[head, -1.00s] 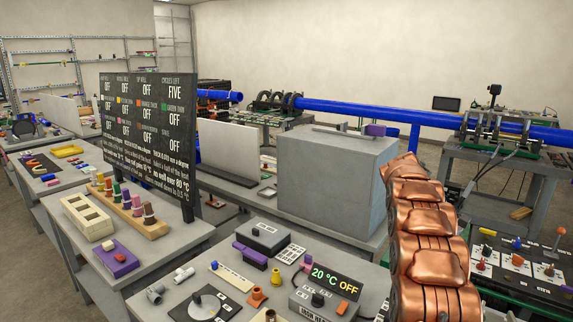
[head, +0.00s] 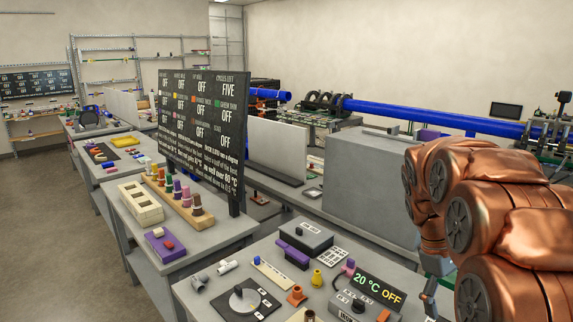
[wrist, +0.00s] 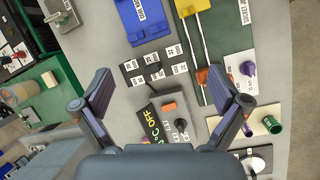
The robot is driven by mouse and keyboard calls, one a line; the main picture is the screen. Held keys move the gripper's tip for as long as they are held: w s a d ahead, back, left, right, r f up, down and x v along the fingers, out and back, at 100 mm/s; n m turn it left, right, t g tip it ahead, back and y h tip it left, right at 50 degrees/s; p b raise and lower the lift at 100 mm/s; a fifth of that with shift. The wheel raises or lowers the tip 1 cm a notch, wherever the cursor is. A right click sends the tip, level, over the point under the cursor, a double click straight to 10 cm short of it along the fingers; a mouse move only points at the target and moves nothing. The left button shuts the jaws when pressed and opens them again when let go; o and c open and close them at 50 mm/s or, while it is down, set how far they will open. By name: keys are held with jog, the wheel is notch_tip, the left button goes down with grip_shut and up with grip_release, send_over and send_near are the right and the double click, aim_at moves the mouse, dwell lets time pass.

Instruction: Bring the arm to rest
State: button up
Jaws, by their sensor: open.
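My gripper (wrist: 168,92) shows in the wrist view with its two dark fingers wide apart and nothing between them. It hangs above a grey bench top, over a heater control box (wrist: 165,122) whose display reads 20 °C OFF. In the head view my copper-coloured arm fills the lower right, folded close to the camera. A small grey part at its lower edge may be the gripper, but I cannot tell. The same control box (head: 362,306) stands on the near bench left of the arm.
The near bench (head: 225,268) carries a dial plate (head: 243,300), small coloured fittings and a dark box (head: 305,236). A large grey box (head: 365,185) stands behind. A black status board (head: 203,135) rises at centre left. Open floor (head: 60,240) lies at the left.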

jog(key=s+a+f+m+y, duration=0.1)
jog(key=s+a+f+m, duration=0.1)
jog(key=s+a, duration=0.8)
jog(key=s+a+f+m+t+y, duration=0.1)
jog(key=s+a+f+y, duration=0.1)
jog(key=s+a, duration=0.7)
jog(key=s, duration=0.4)
jog(key=shift+a+f+m, duration=0.3)
jog(key=shift+a+m, duration=0.1)
jog(key=shift+s, duration=0.1)
jog(key=shift+c, duration=0.2)
